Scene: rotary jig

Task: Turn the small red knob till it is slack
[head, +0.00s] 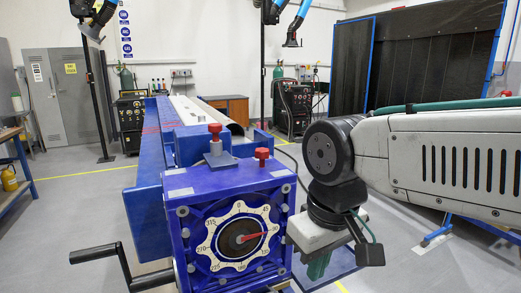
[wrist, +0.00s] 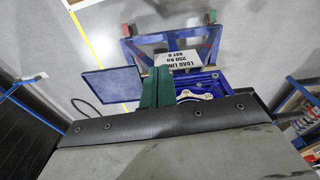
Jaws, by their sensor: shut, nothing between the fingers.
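Two red knobs show on the blue rotary jig (head: 180,185) in the head view. One red knob (head: 215,129) stands on a grey stem and plate; the other red knob (head: 262,154) sits on the housing's top right. I cannot tell for certain which one the task calls small. My gripper (head: 318,268) points down right of the dial, apart from both knobs. Its green fingers, also in the wrist view (wrist: 157,78), are together and empty. No knob is clear in the wrist view.
A black crank handle (head: 110,262) sticks out at the jig's left. In the wrist view, a blue frame (wrist: 133,52) with a load-limit sign (wrist: 183,61) lies beyond my fingers, with a dark blue panel (wrist: 113,84) beside it.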

